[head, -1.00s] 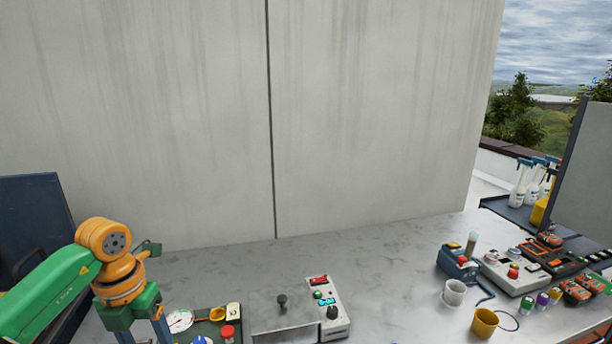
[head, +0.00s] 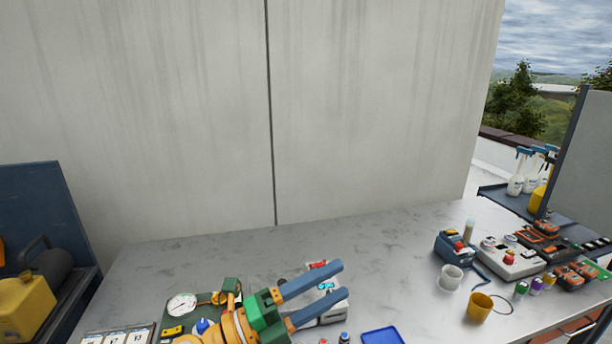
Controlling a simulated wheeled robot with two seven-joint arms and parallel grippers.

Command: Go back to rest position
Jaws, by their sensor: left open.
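My left gripper (head: 330,292) shows at the bottom centre of the head view, above the bench. Its two blue-grey fingers are spread apart and point right, with nothing between them. The orange wrist and green gripper body come up from the bottom edge. The fingers partly cover the control box (head: 333,314) with a red switch behind them. My right gripper does not show.
The grey bench top (head: 400,240) is clear at the back. A gauge (head: 181,307) sits left of my gripper, a blue tray (head: 382,336) right of it. A yellow can (head: 25,305) stands far left.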

